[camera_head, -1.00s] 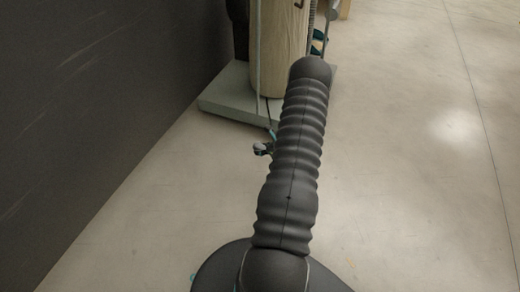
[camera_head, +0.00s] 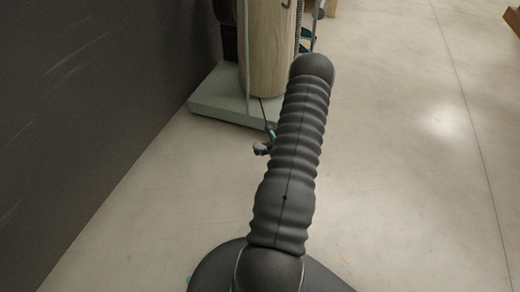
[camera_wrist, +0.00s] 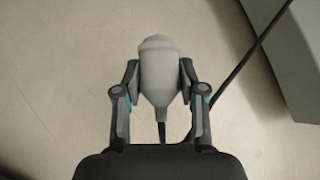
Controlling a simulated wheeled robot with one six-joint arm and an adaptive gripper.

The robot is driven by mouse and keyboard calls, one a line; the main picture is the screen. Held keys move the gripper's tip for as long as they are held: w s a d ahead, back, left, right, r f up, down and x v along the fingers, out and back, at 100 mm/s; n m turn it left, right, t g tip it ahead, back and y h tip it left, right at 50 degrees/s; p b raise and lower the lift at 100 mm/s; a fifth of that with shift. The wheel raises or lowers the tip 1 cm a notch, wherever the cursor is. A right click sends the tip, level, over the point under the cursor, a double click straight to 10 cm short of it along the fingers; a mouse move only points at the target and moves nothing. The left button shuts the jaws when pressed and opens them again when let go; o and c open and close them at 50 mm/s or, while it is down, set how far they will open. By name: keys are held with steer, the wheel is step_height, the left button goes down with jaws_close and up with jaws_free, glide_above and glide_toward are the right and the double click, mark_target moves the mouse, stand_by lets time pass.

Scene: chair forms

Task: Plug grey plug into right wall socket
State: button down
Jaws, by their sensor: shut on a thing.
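The grey plug (camera_wrist: 160,72) is a light grey rounded body with a tapered rear end and a dark cord leaving it. In the wrist view my gripper (camera_wrist: 160,78) is shut on it, one finger on each side, with the plug's wide end pointing up in the picture. In the head view my gripper (camera_head: 262,149) is a small dark shape over the floor, left of my arm; the plug is too small to make out there. The right wall socket is not in view in any frame.
A grey-green base plate (camera_head: 208,106) carries a pale wooden column (camera_head: 267,60) beyond my gripper. A dark wall (camera_head: 80,110) runs along the left. A black cable (camera_wrist: 243,58) crosses the wrist view beside a grey-green edge (camera_wrist: 290,70). Open concrete floor (camera_head: 410,190) lies right.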

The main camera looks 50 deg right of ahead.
steer(key=shift+s+d+r+p, duration=0.15)
steer(key=shift+s+d+r, duration=0.15)
steer(key=shift+s, duration=0.3)
steer(key=shift+s+d+r+p, duration=0.1)
steer(key=shift+s+d+r, duration=0.15)
steer(key=shift+s, duration=0.3)
steer(key=shift+s+d+r+p, duration=0.2)
steer(key=shift+s+r, duration=0.15)
steer(key=shift+s, duration=0.25)
steer(key=w+a+r+m+h+p, duration=0.1)
steer(key=w+a+r, duration=0.5)
steer(key=a+r, duration=0.3)
steer(key=w+a+r+m+h+p, duration=0.1)
steer(key=w+a+r+m, duration=0.1)
steer(key=w+a+r, duration=0.55)
steer(key=w+a+r+n+y, duration=0.1)
steer(key=a+r, duration=0.4)
steer(key=a, duration=0.4)
steer(key=w+a+r+n+y+p, duration=0.1)
steer(key=w+a+r+n, duration=0.1)
steer(key=a+r, duration=0.4)
steer(key=w+a+r+n+y, duration=0.2)
steer(key=a+r, duration=0.4)
steer(key=a, duration=0.7)
steer(key=shift+a+r, duration=0.1)
